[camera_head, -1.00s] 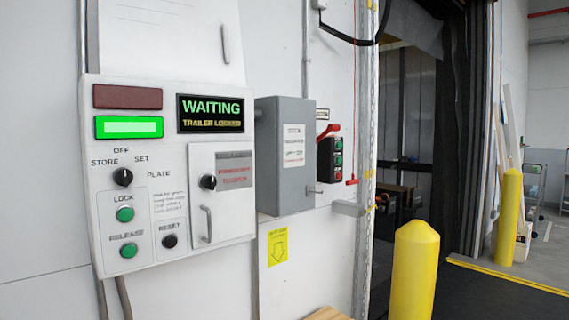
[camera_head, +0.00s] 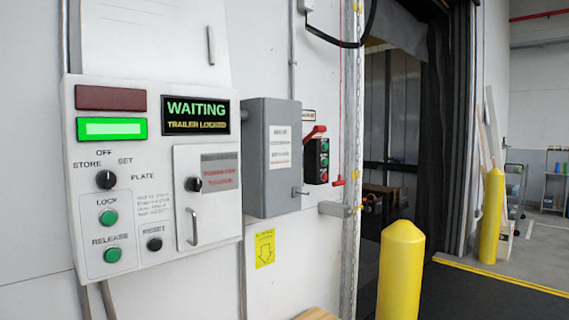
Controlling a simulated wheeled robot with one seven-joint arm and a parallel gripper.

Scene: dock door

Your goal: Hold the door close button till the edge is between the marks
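The door control station (camera_head: 317,161) is a small black box on the wall right of the grey box, with green buttons above a red one. Their labels are too small to read, so I cannot tell which is door close. The dock doorway (camera_head: 390,120) stands open at the right of the wall, with dark curtains and a trailer interior behind. A door edge and its marks cannot be made out for certain; small yellow patches show on the door track (camera_head: 352,150). My gripper is not in view.
A white control panel (camera_head: 160,250) shows WAITING and TRAILER LOCKED. A grey box (camera_head: 270,195) juts out between it and the button station. A red lever (camera_head: 314,132) sits above the station. Yellow bollards (camera_head: 400,270) and (camera_head: 491,215) flank the doorway. Open floor lies at right.

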